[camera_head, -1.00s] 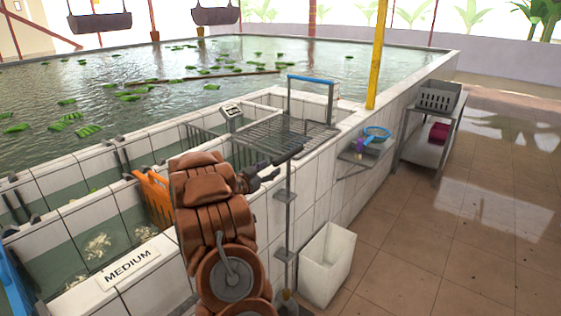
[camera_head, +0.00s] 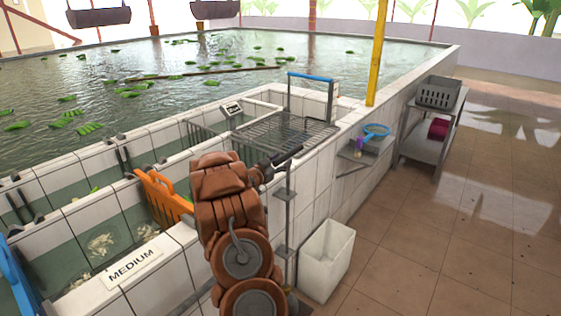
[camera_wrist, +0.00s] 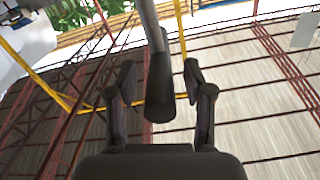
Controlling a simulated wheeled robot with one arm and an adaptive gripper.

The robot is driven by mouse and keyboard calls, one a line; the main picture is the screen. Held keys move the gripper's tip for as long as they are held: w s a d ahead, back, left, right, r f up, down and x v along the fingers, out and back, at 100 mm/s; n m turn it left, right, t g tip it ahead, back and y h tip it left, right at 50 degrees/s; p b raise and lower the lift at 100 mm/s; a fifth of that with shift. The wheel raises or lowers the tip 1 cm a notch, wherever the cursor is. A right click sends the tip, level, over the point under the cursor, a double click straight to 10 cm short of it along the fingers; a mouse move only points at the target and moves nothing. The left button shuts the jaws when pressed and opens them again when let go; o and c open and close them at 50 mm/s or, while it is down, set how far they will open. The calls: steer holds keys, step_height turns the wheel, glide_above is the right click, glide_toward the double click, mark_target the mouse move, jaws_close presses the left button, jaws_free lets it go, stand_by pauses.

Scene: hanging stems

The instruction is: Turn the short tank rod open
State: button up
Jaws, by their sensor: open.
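The short tank rod (camera_head: 290,210) is a thin grey upright rod on the outer side of the white tiled tank wall. A dark handle (camera_head: 287,154) sticks out sideways at its top. My gripper (camera_head: 274,164) is at the handle, near the wall top, and partly hidden by my brown arm. In the wrist view, my gripper (camera_wrist: 160,78) is open, with one finger on each side of the handle's dark thick end (camera_wrist: 160,98). Gaps show between the handle and both fingers.
A metal grate (camera_head: 285,133) and a blue-topped frame (camera_head: 312,78) stand just behind the handle. A white bin (camera_head: 326,262) stands on the floor close to the rod.

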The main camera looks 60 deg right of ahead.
jaws_close()
stand_by(0.4)
